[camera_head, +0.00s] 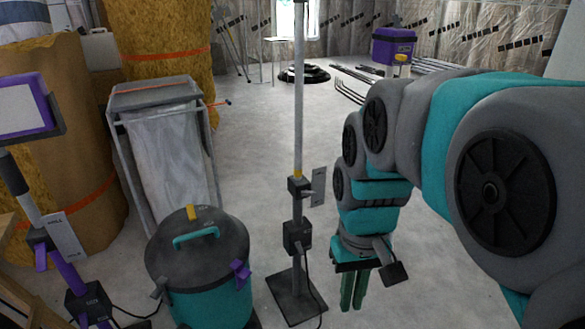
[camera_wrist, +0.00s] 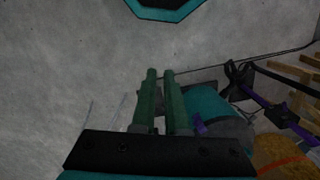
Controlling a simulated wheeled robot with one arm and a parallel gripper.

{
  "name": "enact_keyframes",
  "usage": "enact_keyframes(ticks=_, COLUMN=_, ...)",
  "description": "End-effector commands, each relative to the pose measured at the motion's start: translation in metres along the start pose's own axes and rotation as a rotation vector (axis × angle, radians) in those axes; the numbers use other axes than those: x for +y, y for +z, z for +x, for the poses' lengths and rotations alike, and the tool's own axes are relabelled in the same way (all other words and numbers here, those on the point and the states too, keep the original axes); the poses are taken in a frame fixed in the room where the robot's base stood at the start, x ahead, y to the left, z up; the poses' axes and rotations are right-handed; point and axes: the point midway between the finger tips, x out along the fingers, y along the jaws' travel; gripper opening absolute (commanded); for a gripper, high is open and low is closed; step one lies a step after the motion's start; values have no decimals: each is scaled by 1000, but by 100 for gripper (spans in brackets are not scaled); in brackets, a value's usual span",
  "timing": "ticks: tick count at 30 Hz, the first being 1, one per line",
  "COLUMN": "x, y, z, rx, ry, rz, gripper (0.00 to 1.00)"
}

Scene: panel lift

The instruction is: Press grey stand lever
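The grey stand (camera_head: 299,125) is a tall upright pole on a flat dark base plate (camera_head: 296,296), at the middle of the head view. It carries a black clamp with a yellow band and a lower black box (camera_head: 297,237). A small grey lever-like part (camera_head: 309,193) and a pale plate (camera_head: 319,187) stick out to the right of the clamp. My gripper (camera_head: 352,289) points down to the right of the pole, apart from it and lower than the clamp. In the wrist view its green fingers (camera_wrist: 160,98) are close together with only a narrow slit and nothing between them.
A teal and black drum (camera_head: 205,265) stands left of the grey stand. A purple-fitted stand (camera_head: 75,255) is at the far left, beside large wrapped rolls (camera_head: 65,140). A grey bag frame (camera_head: 160,130) is behind the drum. Cables cross the floor. Floor beyond the pole is mostly clear.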

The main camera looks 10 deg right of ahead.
Motion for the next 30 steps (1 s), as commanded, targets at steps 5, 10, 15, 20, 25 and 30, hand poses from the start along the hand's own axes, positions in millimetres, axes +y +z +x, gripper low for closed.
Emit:
enact_keyframes(ticks=5, x=2, y=-56, z=-27, rx=43, ry=-8, rz=-18, gripper=0)
enact_keyframes(ticks=10, x=4, y=-105, z=-51, rx=81, ry=-12, rz=-41, gripper=0)
enact_keyframes(ticks=15, x=5, y=-152, z=-71, rx=116, ry=-16, rz=-67, gripper=0)
enact_keyframes(ticks=20, x=8, y=-195, z=-88, rx=153, ry=-17, rz=-94, gripper=0)
enact_keyframes(ticks=25, x=9, y=-237, z=-102, rx=188, ry=-18, rz=-127, gripper=0)
enact_keyframes(ticks=30, x=12, y=-277, z=-112, rx=224, ry=-18, rz=-162, gripper=0)
